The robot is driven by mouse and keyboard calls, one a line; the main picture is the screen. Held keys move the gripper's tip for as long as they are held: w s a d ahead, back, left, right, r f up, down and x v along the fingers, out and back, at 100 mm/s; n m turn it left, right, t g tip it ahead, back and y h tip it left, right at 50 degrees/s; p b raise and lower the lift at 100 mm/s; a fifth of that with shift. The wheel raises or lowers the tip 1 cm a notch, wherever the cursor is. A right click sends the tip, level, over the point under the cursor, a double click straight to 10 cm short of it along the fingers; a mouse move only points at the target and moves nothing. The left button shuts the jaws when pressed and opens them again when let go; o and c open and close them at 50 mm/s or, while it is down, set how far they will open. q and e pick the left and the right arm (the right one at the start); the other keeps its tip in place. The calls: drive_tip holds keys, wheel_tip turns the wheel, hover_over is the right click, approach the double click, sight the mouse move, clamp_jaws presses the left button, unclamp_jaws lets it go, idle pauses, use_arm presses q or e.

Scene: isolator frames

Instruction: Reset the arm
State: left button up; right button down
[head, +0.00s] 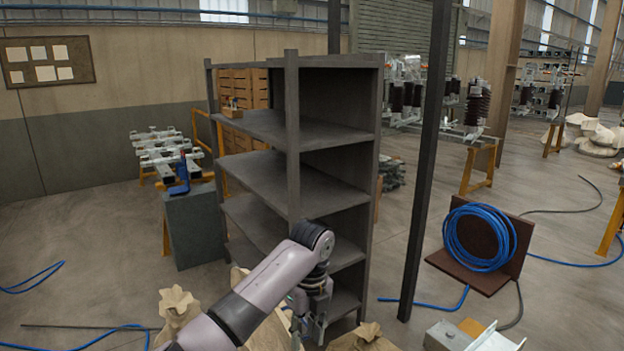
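My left arm (265,288) reaches in from the bottom and bends at a dark joint in front of the grey shelf unit. My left gripper (311,326) hangs below that joint and points down, in front of the lower shelves. It is small and partly covered by my arm, so I cannot tell whether its fingers are open or shut. No held object can be made out. My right gripper is not in view.
The grey shelf unit (336,135) stands close behind my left arm, with largely bare shelves. Tied sacks (178,308) lie near the arm. A dark post (424,170) stands right of the shelves. A blue hose coil (480,237) rests further right.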

use_arm(q)
drive_tip(key=s+a+f+n+t+h, duration=0.1)
drive_tip(key=s+f+n+h, duration=0.3)
drive_tip(key=s+f+n, duration=1)
drive_tip(key=s+a+f+n+t+y, duration=0.1)
drive_tip(key=s+a+n+t+y, duration=0.2)
drive_tip(key=s+a+n, duration=1.35)
drive_tip(key=s+a+f+m+g, duration=0.1)
drive_tip(key=s+f+m, duration=0.1)
drive_tip(key=f, duration=1.1)
drive_tip(key=s+a+f+m, duration=0.1)
drive_tip(key=s+f+m, duration=0.1)
drive_tip(key=f, duration=1.2)
drive_tip(key=s+a+f+g, duration=0.1)
drive_tip(key=s+a+f, duration=0.1)
drive_tip(key=s+f, duration=1.4)
drive_tip(key=shift+s+a+g, duration=0.3)
drive_tip(key=shift+s+a, duration=0.05)
drive_tip(key=shift+s, duration=0.15)
